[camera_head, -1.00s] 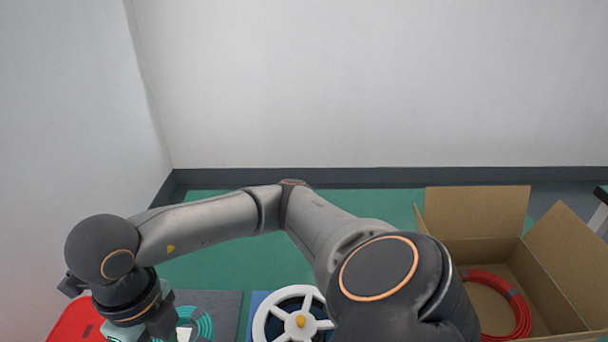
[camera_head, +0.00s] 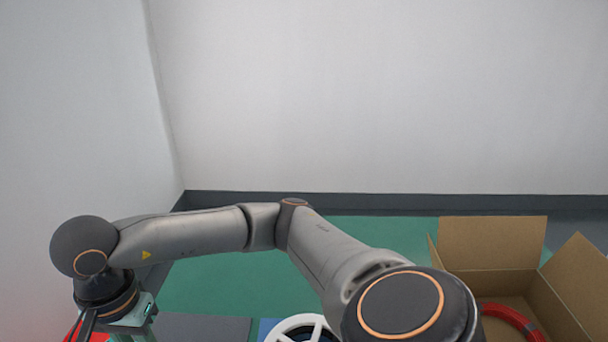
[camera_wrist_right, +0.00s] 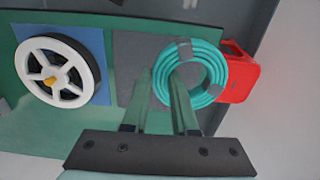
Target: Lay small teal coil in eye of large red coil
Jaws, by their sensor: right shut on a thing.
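The small teal coil (camera_wrist_right: 208,52) is a ring with grey bands in the right wrist view. My right gripper (camera_wrist_right: 161,78) is shut on the teal coil's near-left rim, one finger inside its eye and one outside. I cannot tell how far the coil is above the grey mat. The large red coil (camera_head: 515,319) lies in the open cardboard box at the lower right of the head view, partly cut off by the frame and hidden by my arm. My left gripper is not in view.
The open cardboard box (camera_head: 492,246) has raised flaps. A white spoked reel (camera_wrist_right: 87,66) stands on a blue mat (camera_wrist_right: 94,38) beside the grey mat (camera_wrist_right: 130,48). A red object (camera_wrist_right: 240,75) shows behind the teal coil.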

